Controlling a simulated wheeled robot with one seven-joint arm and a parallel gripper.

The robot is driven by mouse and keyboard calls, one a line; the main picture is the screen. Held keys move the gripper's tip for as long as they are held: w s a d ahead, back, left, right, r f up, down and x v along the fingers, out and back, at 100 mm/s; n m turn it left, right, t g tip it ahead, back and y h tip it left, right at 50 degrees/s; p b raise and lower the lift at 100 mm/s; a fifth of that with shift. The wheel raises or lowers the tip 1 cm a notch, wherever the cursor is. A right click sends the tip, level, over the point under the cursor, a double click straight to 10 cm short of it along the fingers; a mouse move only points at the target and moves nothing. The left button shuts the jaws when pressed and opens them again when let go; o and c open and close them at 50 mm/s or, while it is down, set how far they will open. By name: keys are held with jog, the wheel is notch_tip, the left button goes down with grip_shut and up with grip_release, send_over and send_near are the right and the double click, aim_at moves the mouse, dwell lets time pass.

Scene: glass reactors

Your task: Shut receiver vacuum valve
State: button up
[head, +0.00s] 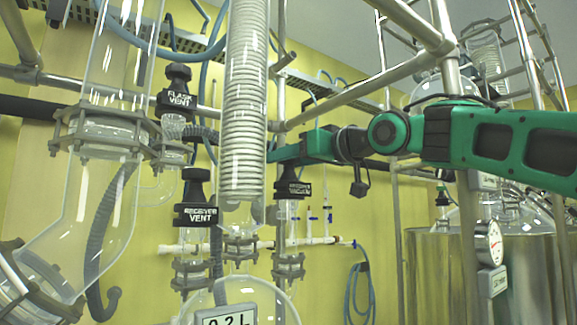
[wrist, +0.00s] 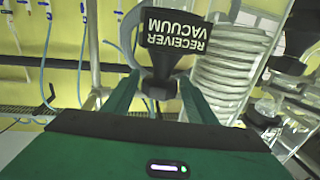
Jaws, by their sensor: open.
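The receiver vacuum valve (head: 292,188) is a black knob with a white-lettered label, upright on glass piping right of the coiled glass column. In the wrist view its label (wrist: 177,33) reads upside down. My gripper (head: 278,153) reaches in from the right, at the top of this valve in the head view. In the wrist view my gripper (wrist: 158,82) is open, with one green finger on each side of the valve's dark narrower part. I cannot tell whether either finger touches it. The arm hides part of what lies behind the valve top.
The receiver vent valve (head: 195,200) and flash vent valve (head: 178,90) stand to the left. The coiled glass column (head: 243,110) is close beside my gripper. Metal frame bars (head: 365,85) cross above the arm. A steel vessel (head: 440,275) stands at the lower right.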

jog(key=c, duration=0.9)
jog(key=shift+o, duration=0.2)
jog(key=shift+s+a+m+t+h, duration=0.1)
jog(key=shift+m+t+h, duration=0.4)
jog(key=shift+h, duration=0.1)
jog(key=shift+m+t+h, duration=1)
jog(key=shift+m+h, duration=0.3)
jog(key=shift+h, duration=0.4)
jog(key=shift+a+r+m+t+h, duration=0.1)
jog(key=shift+m+t+h, duration=0.3)
jog(key=shift+m+h, duration=1)
jog(key=shift+m+t+h, duration=0.4)
jog(key=shift+m+h, duration=0.4)
jog(key=shift+h, duration=1.2)
jog(key=shift+h, duration=0.3)
jog(key=o, duration=0.9)
jog(key=shift+d, duration=0.2)
jog(key=shift+c, duration=0.2)
